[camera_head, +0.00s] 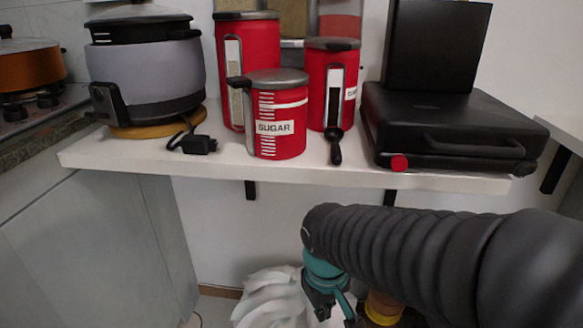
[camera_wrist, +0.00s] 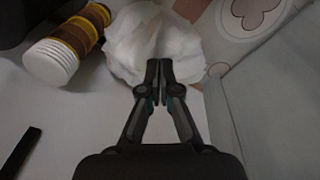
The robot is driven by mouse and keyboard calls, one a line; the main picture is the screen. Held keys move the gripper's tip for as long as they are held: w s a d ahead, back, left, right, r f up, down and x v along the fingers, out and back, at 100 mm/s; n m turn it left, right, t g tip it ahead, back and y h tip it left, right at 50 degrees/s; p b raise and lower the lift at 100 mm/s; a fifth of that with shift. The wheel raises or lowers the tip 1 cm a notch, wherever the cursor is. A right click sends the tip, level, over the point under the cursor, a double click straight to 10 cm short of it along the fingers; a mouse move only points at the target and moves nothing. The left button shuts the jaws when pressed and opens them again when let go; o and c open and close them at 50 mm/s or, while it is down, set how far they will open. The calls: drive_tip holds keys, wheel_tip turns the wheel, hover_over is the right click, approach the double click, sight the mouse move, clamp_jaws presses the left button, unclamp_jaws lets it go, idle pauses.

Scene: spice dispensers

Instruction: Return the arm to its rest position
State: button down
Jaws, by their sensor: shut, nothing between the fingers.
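My gripper (camera_wrist: 159,70) is shut with nothing between its fingers. In the wrist view its fingertips point at a crumpled white object (camera_wrist: 152,38), and I cannot tell whether they touch it. In the head view my arm reaches in from the right, below the shelf, and bends down. My gripper (camera_head: 330,305) shows there only in part, at the bottom of the picture. The white object (camera_head: 272,298) is left of it, low by the wall.
A white shelf (camera_head: 220,172) holds red canisters (camera_head: 277,130), a grey cooker (camera_head: 145,70) and a black appliance (camera_head: 440,130). A brown-and-yellow cylinder with a white end (camera_wrist: 65,48) lies left of my gripper; a dark bar (camera_wrist: 18,152) is nearer. A grey cabinet (camera_head: 95,245) stands left.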

drive_tip(key=s+d+r+m+t+p, duration=0.1)
drive_tip(key=s+d+r+m+t, duration=0.3)
drive_tip(key=d+r, duration=0.6)
drive_tip(key=shift+s+m, duration=0.5)
drive_tip(key=shift+s, duration=0.6)
drive_tip(key=shift+r, duration=0.1)
